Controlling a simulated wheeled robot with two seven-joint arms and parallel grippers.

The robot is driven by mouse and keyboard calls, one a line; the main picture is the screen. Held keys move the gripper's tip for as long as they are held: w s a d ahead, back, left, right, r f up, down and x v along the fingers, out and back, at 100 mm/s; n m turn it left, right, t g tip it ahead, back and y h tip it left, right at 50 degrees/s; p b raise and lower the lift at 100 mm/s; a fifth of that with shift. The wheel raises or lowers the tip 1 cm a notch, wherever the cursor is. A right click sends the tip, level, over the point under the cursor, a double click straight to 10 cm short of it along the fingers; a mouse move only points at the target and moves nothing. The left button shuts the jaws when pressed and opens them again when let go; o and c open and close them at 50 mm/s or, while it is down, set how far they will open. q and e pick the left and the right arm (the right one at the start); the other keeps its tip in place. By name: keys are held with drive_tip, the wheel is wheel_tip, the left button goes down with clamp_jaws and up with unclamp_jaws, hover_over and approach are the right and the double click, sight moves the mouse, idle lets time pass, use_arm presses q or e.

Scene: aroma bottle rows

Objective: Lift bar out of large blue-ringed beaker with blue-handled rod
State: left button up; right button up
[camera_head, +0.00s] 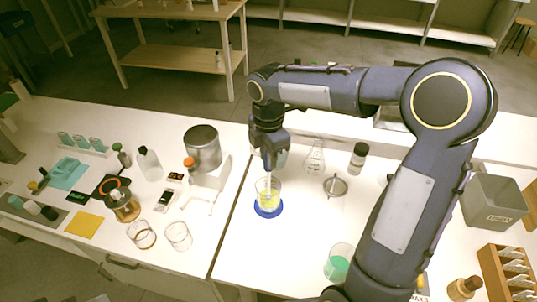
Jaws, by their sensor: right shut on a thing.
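The glass beaker (276,188) holds yellow liquid and stands upright at the centre of the bench. A blue ring (266,211) shows around its base. My right gripper (269,162) points down just above the beaker's mouth and is shut on a thin pale rod (267,181). The rod reaches down into the beaker. The gripper hides its handle. The bar cannot be made out in the yellow liquid. My left gripper is not in view.
A conical flask (314,160), a small round strainer-like item (335,186) and a dark-capped bottle (358,157) stand to the right. A beaker of green liquid (338,264) is near the front by my right arm. Empty beakers (178,236) stand left, across a bench seam.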

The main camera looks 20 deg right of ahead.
idle(0.6)
drive_tip(key=shift+r+p, duration=5.05)
drive_tip(key=shift+r, duration=0.6)
drive_tip(key=shift+r+p, duration=0.95)
drive_tip(key=shift+r, duration=0.35)
drive_tip(key=shift+f, duration=0.1)
